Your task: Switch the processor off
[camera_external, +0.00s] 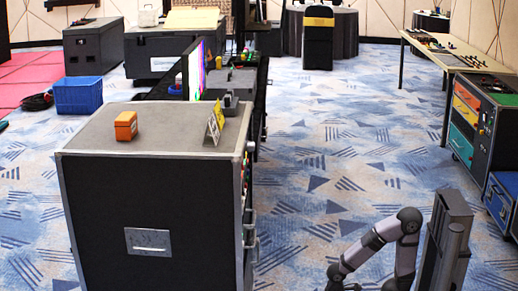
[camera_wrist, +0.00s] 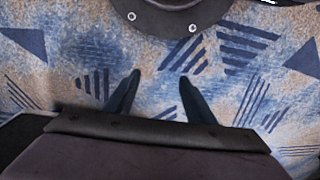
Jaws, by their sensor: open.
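I cannot pick out the processor for certain in either view. A large black flight case (camera_external: 150,215) with a grey top stands at the left front in the external view. Its right side, with knobs and handles (camera_external: 250,225), shows only edge-on. My arm (camera_external: 385,238) bends down at the lower right, and its end lies at the bottom edge of the picture, apart from the case. In the wrist view my gripper (camera_wrist: 160,82) is open and empty, its two dark fingers apart over the patterned carpet.
A rack with coloured drawers (camera_external: 465,115) and a long table (camera_external: 445,52) are at the right. A blue crate (camera_external: 78,95) sits at the left. The carpet (camera_external: 330,150) in the middle is clear.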

